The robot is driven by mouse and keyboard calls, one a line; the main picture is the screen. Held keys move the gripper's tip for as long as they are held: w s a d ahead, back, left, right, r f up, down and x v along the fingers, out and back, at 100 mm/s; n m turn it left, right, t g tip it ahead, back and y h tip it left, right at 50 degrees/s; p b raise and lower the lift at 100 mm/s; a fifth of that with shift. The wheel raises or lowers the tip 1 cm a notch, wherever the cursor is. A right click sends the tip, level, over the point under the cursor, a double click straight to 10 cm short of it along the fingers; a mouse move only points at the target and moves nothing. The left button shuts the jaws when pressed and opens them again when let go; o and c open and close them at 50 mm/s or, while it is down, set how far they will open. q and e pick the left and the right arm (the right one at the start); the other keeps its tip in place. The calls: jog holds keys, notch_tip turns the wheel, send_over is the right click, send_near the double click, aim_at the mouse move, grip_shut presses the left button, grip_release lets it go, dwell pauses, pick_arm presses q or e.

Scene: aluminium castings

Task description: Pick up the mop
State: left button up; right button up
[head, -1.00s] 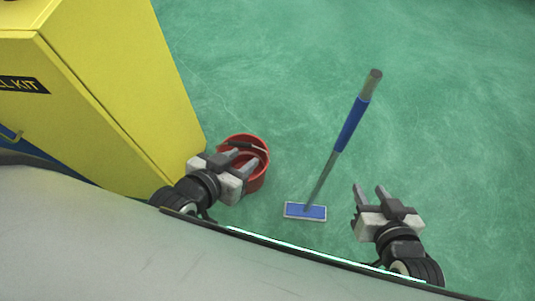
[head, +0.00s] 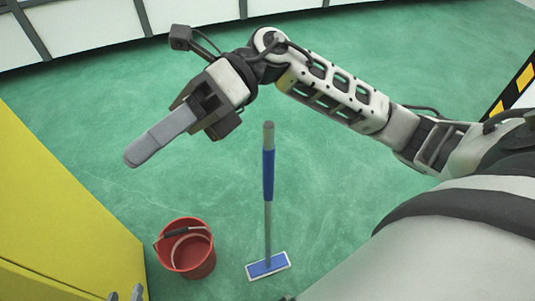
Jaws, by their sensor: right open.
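The mop (head: 268,205) stands upright on the floor in the head view, with a grey pole, a blue grip and a flat blue-and-white head at its foot. My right gripper (head: 140,154) is raised at the upper left of the mop, its fingers pointing down-left and away from the pole. It is open and empty; its fingers overlap in this side view. Only the fingertips of my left gripper (head: 125,293) show at the bottom left edge, apart with nothing between them. They are left of the mop and well away from it.
A red bucket (head: 187,248) with a handle stands left of the mop head. A yellow cabinet (head: 60,215) fills the lower left. White wall panels (head: 100,25) run along the back, and a black-and-yellow striped edge (head: 515,88) is at the right.

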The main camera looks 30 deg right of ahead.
jog(key=w+d+f+n+h, duration=0.1)
jog(key=d+f+n+h, duration=0.15)
jog(key=d+h, duration=0.2)
jog(key=t+h, duration=0.5)
jog(key=h, duration=0.6)
send_near(268, 133)
jog(key=shift+n, duration=0.35)
jog(key=f, duration=0.3)
jog(key=w+f, duration=0.1)
jog(key=f, duration=0.1)
jog(key=shift+d+f, duration=0.15)
jog(key=shift+d, duration=0.15)
jog(key=shift+a+f, duration=0.2)
jog(key=shift+f, duration=1.35)
jog(key=shift+a+f, duration=0.25)
jog(key=shift+f, duration=1.35)
grip_shut()
jog(key=shift+r, duration=0.15)
